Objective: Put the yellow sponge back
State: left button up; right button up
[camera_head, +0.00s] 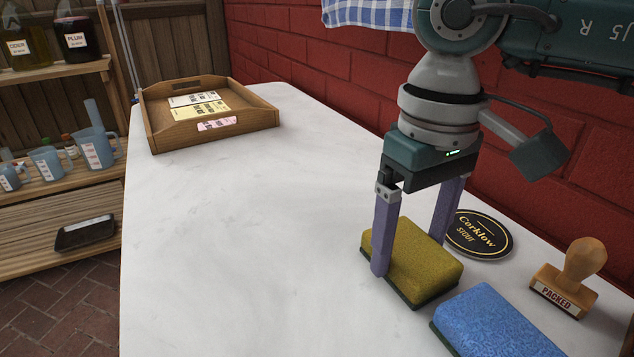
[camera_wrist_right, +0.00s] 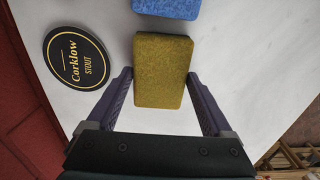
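The yellow sponge (camera_head: 417,257) with a dark green underside lies flat on the white tabletop. In the right wrist view, the sponge (camera_wrist_right: 163,72) shows between the fingertips. My right gripper (camera_head: 412,258) points down with its purple fingers spread, one on each side of the sponge. The right wrist view shows my gripper (camera_wrist_right: 160,76) with its tips very close to the sponge's sides; contact is not clear. My left gripper is in neither view.
A blue sponge (camera_head: 490,322) lies just beside the yellow one. A round Corklow Stout coaster (camera_head: 478,235) and a wooden stamp (camera_head: 567,280) are to the right. A wooden tray (camera_head: 155,132) with labels stands at the far left. The table's middle is clear.

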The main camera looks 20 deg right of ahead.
aim_at(410, 245)
jog(key=shift+o, duration=0.9)
jog(key=shift+r, duration=0.25)
notch_tip(410, 245, up, 12)
jog(key=p, duration=0.2)
